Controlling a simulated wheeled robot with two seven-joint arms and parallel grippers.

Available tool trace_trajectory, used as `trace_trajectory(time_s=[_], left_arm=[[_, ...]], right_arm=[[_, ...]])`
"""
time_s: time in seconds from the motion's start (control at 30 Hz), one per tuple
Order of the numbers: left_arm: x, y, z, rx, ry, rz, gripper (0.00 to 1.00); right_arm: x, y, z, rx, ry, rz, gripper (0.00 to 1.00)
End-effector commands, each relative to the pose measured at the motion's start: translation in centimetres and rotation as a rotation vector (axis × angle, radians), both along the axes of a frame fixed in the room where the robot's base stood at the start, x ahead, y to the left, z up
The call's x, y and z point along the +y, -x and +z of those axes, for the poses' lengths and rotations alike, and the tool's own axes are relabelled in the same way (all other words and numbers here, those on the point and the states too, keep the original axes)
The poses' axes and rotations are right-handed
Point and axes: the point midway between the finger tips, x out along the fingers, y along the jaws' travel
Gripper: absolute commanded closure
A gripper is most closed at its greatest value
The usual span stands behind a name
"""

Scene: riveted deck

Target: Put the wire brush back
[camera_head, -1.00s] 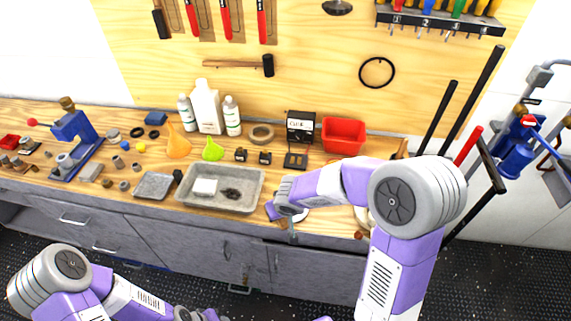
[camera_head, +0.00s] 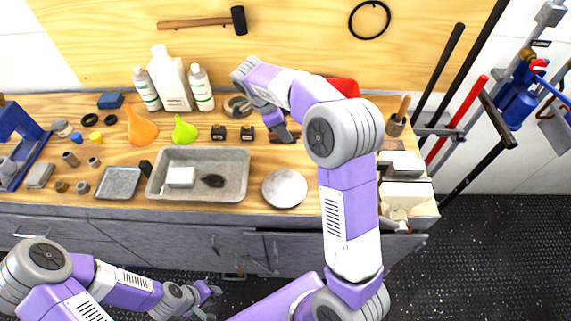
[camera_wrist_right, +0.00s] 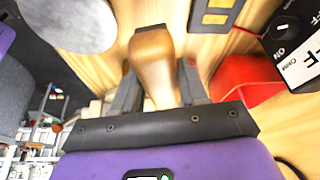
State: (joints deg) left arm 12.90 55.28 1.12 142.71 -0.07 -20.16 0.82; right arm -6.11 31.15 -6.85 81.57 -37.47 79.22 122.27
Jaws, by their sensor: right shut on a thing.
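In the right wrist view a wooden handle (camera_wrist_right: 153,62) stands between the fingers of my right gripper (camera_wrist_right: 160,88), which is shut on it. I take it to be the wire brush; no bristles show. In the head view my right gripper (camera_head: 277,124) is over the back of the bench, by a dark slotted plate (camera_head: 286,136); the brush is too hidden there to make out. The slotted plate also shows in the wrist view (camera_wrist_right: 213,14), apart from the handle. My left gripper (camera_head: 209,302) is low in front of the bench, fingers apart and empty.
A round metal disc (camera_head: 285,188) lies right of the grey tray (camera_head: 197,154). A meter (camera_wrist_right: 299,50) and red bin (camera_wrist_right: 243,72) are close to my right gripper. A cup with a wooden handle (camera_head: 397,120) and white blocks (camera_head: 403,192) stand at the right end.

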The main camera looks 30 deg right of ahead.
Motion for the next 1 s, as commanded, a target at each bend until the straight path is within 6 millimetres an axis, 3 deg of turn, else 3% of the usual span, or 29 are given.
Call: trace_trajectory(time_s=[0.1, 0.23, 0.83, 1.0], left_arm=[[0.0, 0.0, -0.9, 0.0, 0.0, 0.0, 0.64], [0.0, 0.0, -1.2, -0.001, 0.0, 0.0, 0.64], [0.0, 0.0, -3.6, -0.001, 0.0, -0.001, 0.64], [0.0, 0.0, -3.7, -0.001, 0.0, 0.0, 0.64]], right_arm=[[-0.2, 0.2, 0.1, 0.001, 0.008, -0.146, 0.86], [-0.3, 0.4, -0.3, 0.004, 0.011, -0.205, 0.86], [-0.3, 0.4, -8.9, 0.006, 0.011, -0.204, 0.86], [-0.2, 0.4, -9.6, 0.001, 0.012, -0.204, 0.86]])
